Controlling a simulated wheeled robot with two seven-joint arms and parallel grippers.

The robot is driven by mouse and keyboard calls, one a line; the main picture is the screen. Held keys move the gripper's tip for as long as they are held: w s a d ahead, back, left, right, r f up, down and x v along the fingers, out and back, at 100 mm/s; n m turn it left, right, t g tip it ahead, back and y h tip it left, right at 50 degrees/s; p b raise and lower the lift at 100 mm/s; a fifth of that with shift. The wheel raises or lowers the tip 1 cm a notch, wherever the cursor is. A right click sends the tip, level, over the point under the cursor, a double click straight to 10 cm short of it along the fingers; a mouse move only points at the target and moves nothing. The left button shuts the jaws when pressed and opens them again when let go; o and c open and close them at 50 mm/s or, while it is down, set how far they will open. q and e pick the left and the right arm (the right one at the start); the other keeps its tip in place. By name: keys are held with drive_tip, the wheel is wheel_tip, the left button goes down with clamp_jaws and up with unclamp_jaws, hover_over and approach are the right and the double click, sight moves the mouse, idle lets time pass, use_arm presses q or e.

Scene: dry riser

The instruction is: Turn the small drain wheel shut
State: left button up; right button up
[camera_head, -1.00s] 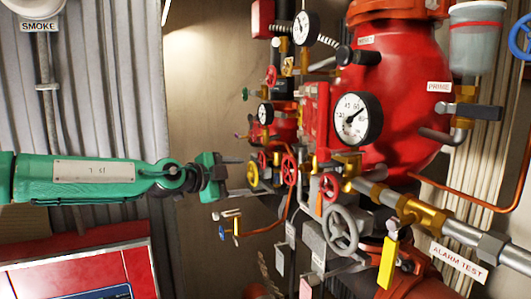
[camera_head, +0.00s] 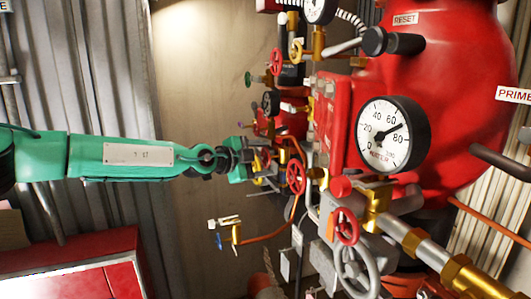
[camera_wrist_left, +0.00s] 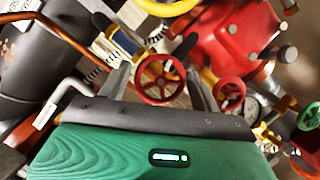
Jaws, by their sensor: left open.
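A small red handwheel (camera_wrist_left: 162,78) stands in the middle of the left wrist view, between the two grey fingers of my left gripper (camera_wrist_left: 158,88). The fingers are apart, and I cannot tell whether they touch the rim. A second small red wheel (camera_wrist_left: 230,95) is just to its right. In the head view, my left gripper (camera_head: 264,158) reaches in among the valves, left of a red wheel (camera_head: 295,177). Another red wheel (camera_head: 345,226) is lower right. I see no readable drain label and cannot tell which head-view wheel is between the fingers. My right gripper is not in view.
A large pressure gauge (camera_head: 391,134) and red valve body (camera_head: 440,70) fill the right. A grey wheel (camera_head: 357,270) and brass fittings stand below. A small blue-handled valve (camera_head: 228,236) is below my gripper. A red panel (camera_head: 105,255) is lower left.

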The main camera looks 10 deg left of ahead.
use_arm(q)
drive_tip(key=shift+w+d+r, duration=0.1)
drive_tip(key=shift+w+d, duration=0.2)
drive_tip(key=shift+d, duration=0.05)
drive_tip(key=shift+s, duration=0.1)
drive_tip(key=c, duration=0.7)
drive_tip(key=shift+d+f, duration=0.1)
drive_tip(key=shift+f, duration=0.1)
drive_tip(key=m+t+b, duration=0.1)
drive_tip(key=m+b, duration=0.1)
drive_tip(key=b, duration=0.1)
drive_tip(key=shift+f+m+t, duration=0.2)
drive_tip(key=shift+m+t, duration=0.2)
drive_tip(key=shift+m+t+h+b, duration=0.3)
drive_tip(key=shift+m+b, duration=0.6)
drive_tip(key=shift+b, duration=0.15)
drive_tip(key=shift+r+m+b, duration=0.1)
drive_tip(key=shift+m+b, duration=0.45)
drive_tip(key=shift+m, duration=0.05)
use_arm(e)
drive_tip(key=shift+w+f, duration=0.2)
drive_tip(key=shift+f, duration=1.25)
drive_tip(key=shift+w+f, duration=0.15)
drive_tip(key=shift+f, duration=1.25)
